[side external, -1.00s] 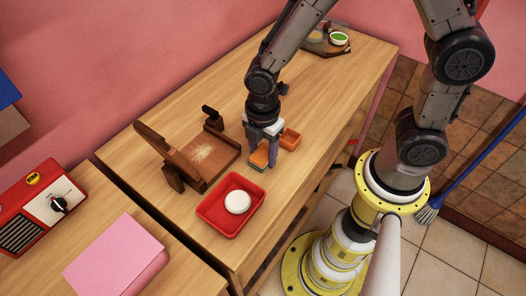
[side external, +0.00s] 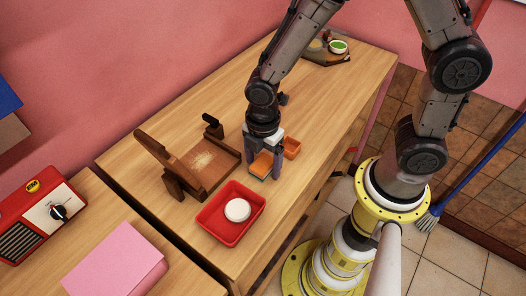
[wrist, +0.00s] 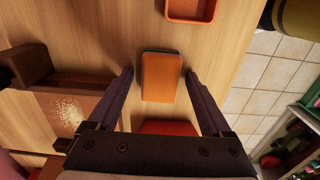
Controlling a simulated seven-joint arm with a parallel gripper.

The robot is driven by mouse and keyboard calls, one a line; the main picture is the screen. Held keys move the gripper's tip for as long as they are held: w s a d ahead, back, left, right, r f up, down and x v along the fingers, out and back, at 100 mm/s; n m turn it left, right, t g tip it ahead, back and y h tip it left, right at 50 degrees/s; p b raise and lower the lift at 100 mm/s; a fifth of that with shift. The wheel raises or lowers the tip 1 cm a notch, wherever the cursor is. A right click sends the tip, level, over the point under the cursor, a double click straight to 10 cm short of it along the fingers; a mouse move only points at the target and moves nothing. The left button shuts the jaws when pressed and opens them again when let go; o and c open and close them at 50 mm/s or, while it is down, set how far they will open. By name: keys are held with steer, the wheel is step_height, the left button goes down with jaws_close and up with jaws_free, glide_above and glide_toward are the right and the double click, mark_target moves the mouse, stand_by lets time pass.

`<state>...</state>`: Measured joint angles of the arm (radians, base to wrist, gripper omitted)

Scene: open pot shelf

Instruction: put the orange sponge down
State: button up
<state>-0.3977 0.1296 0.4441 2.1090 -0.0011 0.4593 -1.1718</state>
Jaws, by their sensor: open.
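The orange sponge (side external: 260,165), with a dark underside edge, appears to lie flat on the wooden table between the red tray and a small orange box. My gripper (side external: 263,171) is open and low over the table, with a finger on each side of the sponge. In the wrist view the sponge (wrist: 162,77) lies between the two spread fingers of my gripper (wrist: 158,76), with a gap on both sides.
The red tray (side external: 212,220) holds a white round thing (side external: 237,210). The orange box (side external: 292,148) stands close behind the sponge. A brown wooden stand (side external: 205,180) is to the left. A green-filled bowl (side external: 338,46) is at the far end.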

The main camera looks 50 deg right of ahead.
mark_target(262, 163)
step_height(262, 163, up, 11)
steer(key=s+d+r+m+t, duration=0.5)
steer(key=s+d+r+m, duration=0.5)
steer(key=m, duration=0.8)
steer(key=shift+s+d+r+t, duration=0.3)
steer(key=shift+s+d+r, duration=0.05)
steer(key=shift+s+d, duration=0.45)
steer(key=shift+o, duration=0.6)
